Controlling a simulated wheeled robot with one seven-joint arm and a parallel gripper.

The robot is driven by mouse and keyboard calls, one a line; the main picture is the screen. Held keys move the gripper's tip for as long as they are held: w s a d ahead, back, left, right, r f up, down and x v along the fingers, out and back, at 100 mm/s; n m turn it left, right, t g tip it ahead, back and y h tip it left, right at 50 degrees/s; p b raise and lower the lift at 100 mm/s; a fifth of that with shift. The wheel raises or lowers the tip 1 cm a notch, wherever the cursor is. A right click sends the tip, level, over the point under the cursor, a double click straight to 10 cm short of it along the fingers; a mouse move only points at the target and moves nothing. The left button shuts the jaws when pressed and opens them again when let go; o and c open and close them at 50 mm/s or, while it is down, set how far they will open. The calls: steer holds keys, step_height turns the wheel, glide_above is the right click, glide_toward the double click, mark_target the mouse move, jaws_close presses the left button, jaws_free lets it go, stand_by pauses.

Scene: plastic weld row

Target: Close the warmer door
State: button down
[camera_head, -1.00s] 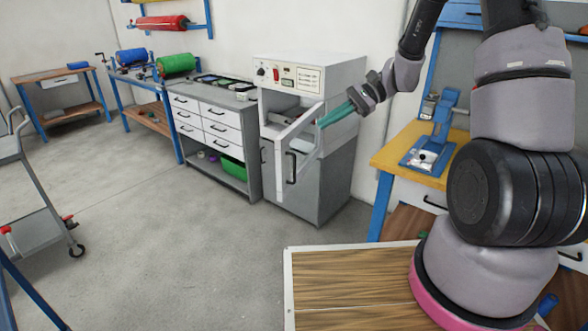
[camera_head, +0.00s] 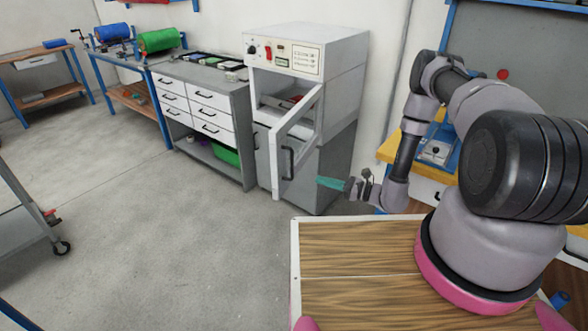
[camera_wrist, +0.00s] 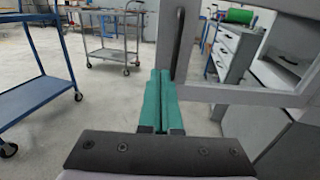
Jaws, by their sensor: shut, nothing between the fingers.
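The warmer (camera_head: 296,52) is a white and grey cabinet with a control panel on top. Its door (camera_head: 308,107) has a window opening in a pale frame and stands ajar, swung outward into the room. A dark handle (camera_head: 287,163) is on the door's free side. My gripper (camera_head: 320,181) has teal fingers that are shut and empty, low and to the right of the door. In the wrist view the fingertips (camera_wrist: 160,78) lie beside the pale door frame (camera_wrist: 240,98), with the handle (camera_wrist: 184,45) just above. I cannot tell whether they touch the door.
A drawer cabinet (camera_head: 215,100) stands left of the warmer. A yellow-topped bench (camera_head: 395,149) is at the right, and a wood-topped surface (camera_head: 350,250) lies in front of me. A grey cart (camera_head: 25,220) is at the left. The floor (camera_head: 170,230) between is clear.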

mark_target(278, 169)
steer(key=x, duration=1.4)
steer(key=shift+s, duration=0.1)
